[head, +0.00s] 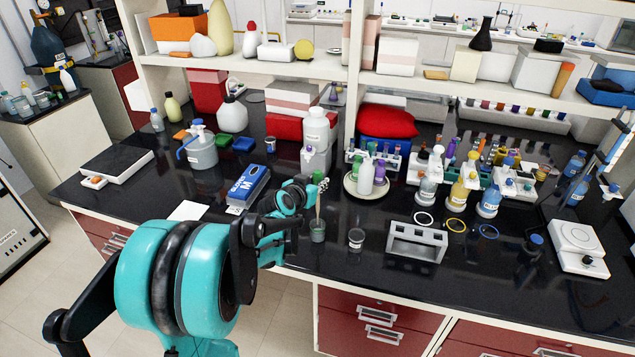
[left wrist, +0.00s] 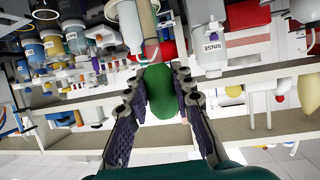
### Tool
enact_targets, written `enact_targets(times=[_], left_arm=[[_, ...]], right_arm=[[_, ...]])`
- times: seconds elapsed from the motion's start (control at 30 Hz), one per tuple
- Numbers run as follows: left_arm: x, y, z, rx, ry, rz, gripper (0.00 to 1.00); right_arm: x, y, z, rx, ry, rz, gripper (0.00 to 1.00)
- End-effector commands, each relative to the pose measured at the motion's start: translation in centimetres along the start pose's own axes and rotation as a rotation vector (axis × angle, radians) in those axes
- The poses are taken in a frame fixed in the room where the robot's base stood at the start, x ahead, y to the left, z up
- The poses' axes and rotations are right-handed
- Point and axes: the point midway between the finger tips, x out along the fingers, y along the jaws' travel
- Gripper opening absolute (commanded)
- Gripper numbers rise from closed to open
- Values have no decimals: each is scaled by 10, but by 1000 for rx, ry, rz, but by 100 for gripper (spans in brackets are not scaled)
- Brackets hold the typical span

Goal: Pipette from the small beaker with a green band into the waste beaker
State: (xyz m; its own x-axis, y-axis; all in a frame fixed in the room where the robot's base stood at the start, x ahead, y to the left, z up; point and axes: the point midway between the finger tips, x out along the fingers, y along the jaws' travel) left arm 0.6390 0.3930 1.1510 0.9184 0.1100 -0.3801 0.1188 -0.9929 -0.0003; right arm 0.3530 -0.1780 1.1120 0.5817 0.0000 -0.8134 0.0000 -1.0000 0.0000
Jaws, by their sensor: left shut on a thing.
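My left gripper (head: 318,184) is shut on the green bulb (left wrist: 160,92) of a pipette, seen between the two fingers in the left wrist view. In the head view the pale pipette stem (head: 318,208) hangs about upright below the gripper, its lower end at or in a small greenish beaker (head: 317,232). The depth of the tip is hidden. A second small beaker (head: 356,239), with a pale marking, stands just right of it, apart. The band and label on these beakers are too small to read. My right gripper is not in view.
A grey rack (head: 416,243) stands right of the beakers. A round dish with bottles (head: 366,187) is behind them, and a blue box (head: 248,186) is to the left. A scale (head: 577,245) stands far right. The bench front edge is close to the beakers.

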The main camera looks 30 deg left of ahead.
Motion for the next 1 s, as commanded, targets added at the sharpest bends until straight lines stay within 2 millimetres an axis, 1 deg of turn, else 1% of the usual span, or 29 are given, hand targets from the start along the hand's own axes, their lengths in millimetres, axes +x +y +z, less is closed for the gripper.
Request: enact_targets(times=[0.1, 0.8, 1.0], left_arm=[[4, 0, 10, 0, 0, 0, 0], [21, 0, 50, 0, 0, 0, 0], [22, 0, 54, 0, 0, 0, 0]], right_arm=[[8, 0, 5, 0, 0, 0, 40], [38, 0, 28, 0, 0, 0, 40], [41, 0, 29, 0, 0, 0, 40]])
